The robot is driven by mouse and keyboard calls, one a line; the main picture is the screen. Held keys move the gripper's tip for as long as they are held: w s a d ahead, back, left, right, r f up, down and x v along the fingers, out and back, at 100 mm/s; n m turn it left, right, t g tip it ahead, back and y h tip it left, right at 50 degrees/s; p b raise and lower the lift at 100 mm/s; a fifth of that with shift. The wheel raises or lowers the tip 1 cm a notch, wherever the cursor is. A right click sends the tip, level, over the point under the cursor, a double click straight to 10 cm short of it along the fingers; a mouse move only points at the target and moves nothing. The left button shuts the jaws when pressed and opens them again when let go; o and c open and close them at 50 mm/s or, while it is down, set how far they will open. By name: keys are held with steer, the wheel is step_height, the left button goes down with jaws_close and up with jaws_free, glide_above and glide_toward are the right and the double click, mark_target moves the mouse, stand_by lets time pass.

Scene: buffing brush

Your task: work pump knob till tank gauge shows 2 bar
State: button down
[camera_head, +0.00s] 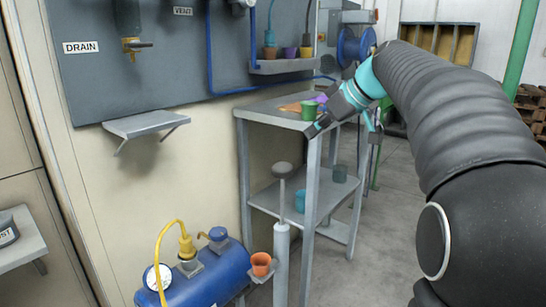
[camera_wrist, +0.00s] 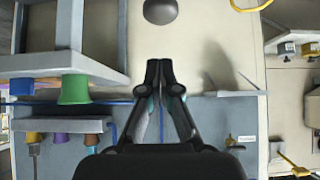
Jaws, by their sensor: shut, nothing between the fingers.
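The pump knob (camera_head: 283,169) is a grey rounded cap on a pale rod. The rod stands up out of the upright grey pump cylinder (camera_head: 281,262), with a clear length of rod showing. The knob also shows at the top edge of the wrist view (camera_wrist: 160,11). My gripper (camera_head: 312,131) is shut and empty, above and to the right of the knob, apart from it. Its fingertips meet in the wrist view (camera_wrist: 166,66). The blue tank (camera_head: 215,278) lies at the lower left. Its round white gauge (camera_head: 158,277) is too small to read.
A grey shelf stand (camera_head: 262,107) with a green cup (camera_head: 309,110) on top is close behind my gripper. A yellow hose (camera_head: 161,240) arches over the tank. An orange cup (camera_head: 261,263) sits between tank and pump. A small wall shelf (camera_head: 146,122) juts out at left.

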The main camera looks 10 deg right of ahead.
step_height(320, 180, up, 3)
steer(key=shift+f+p, duration=0.1)
steer(key=shift+p, duration=0.35)
glide_above(281, 163)
steer(key=s+d, duration=0.2)
steer(key=f, duration=0.7)
steer(key=shift+a, duration=0.2)
step_height(281, 163, down, 2)
steer(key=shift+f, duration=0.15)
steer(key=shift+w+f, duration=0.1)
steer(key=shift+f, duration=0.75)
steer(key=shift+f+b, duration=0.1)
steer(key=shift+b, duration=0.25)
